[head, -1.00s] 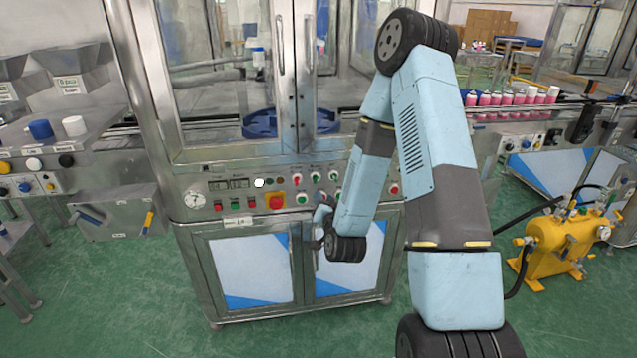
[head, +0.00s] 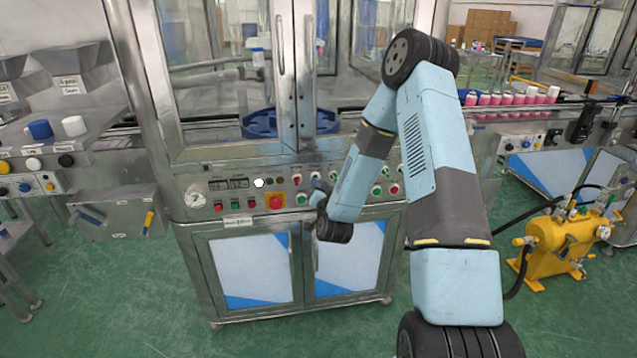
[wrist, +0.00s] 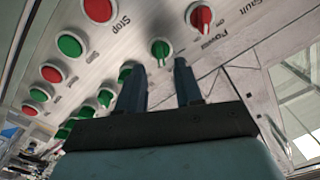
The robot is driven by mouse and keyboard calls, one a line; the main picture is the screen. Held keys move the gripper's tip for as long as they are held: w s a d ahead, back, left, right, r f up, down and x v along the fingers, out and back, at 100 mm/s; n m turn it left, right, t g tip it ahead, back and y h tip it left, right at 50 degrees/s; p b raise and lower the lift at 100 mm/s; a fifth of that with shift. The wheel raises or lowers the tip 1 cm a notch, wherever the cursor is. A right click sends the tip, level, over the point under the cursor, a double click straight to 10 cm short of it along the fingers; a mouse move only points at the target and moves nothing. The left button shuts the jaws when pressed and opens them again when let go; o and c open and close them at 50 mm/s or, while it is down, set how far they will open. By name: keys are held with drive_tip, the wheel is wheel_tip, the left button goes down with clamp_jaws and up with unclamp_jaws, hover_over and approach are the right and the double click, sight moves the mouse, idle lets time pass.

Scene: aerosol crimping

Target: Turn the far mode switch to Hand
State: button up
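My gripper (wrist: 160,72) is open and empty in the wrist view, with its two dark blue fingers spread. A green switch knob (wrist: 160,49) on a silver collar lies just beyond the gap between the fingertips, apparently not gripped. A red switch knob (wrist: 201,18) sits above and right of it. In the head view my gripper (head: 320,196) is at the cabinet's control panel (head: 240,200), partly hidden by my wrist. A red knob (head: 297,181) shows left of it. I cannot tell which knob is the far mode switch; its Hand mark is not readable.
A red Stop button (wrist: 98,8) and a green button (wrist: 72,45) are left of the fingers in the wrist view, with several more below. A red button on a yellow plate (head: 275,202) is left of my gripper. A yellow tank (head: 562,245) stands right.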

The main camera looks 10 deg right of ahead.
drive_tip(key=shift+w+d, duration=0.1)
drive_tip(key=shift+w, duration=1.7)
clamp_jaws()
